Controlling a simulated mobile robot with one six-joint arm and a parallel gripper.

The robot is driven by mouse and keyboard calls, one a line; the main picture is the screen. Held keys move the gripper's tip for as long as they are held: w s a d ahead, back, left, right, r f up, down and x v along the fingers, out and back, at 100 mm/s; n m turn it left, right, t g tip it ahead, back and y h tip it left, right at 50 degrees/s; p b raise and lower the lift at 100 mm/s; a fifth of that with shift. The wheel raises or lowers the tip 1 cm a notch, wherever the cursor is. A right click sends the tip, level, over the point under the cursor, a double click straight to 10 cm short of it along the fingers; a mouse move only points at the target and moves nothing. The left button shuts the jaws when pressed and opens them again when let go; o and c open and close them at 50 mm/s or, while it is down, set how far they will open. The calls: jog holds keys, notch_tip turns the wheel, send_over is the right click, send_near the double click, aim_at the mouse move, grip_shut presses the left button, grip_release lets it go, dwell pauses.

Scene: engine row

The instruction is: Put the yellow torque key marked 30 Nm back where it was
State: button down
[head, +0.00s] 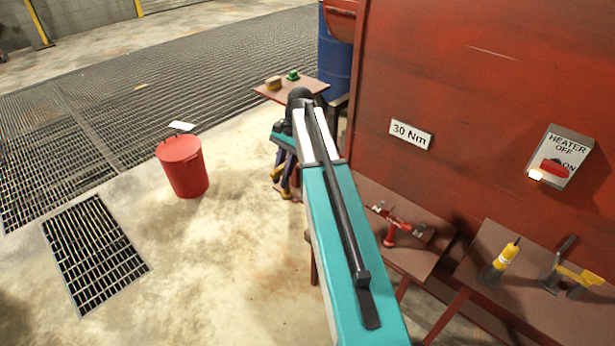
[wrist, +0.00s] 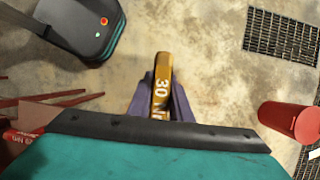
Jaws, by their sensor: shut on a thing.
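My gripper (wrist: 163,108) is shut on the yellow torque key (wrist: 162,84); its dark purple fingers lie on either side of it. The number 30 reads on the key, with letters partly hidden below. In the head view my gripper (head: 285,180) hangs beyond the end of my teal arm, above the concrete floor, with only a little yellow showing. A white sign (head: 410,134) reading 30 Nm is on the red panel. Below it, a brown table (head: 413,262) bears a red tool (head: 396,230). The wrist view shows a red piece (wrist: 22,134) with Nm lettering at left.
A second brown table (head: 470,270) at right holds a yellow cylindrical tool (head: 505,257) and a yellow-handled tool (head: 580,277). A small far table (head: 305,92) holds a tan block and a green item. A red bucket (head: 182,167) stands left on open floor. A heater switch (head: 561,155) is on the panel.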

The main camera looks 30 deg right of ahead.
jog(key=a+r+n+g+b, duration=0.1)
jog(key=a+r+n, duration=0.2)
jog(key=a, duration=1.2)
jog(key=shift+a+n+h, duration=0.25)
jog(key=shift+n+h, duration=0.15)
jog(key=shift+n, duration=0.1)
jog(key=shift+s+f, duration=0.1)
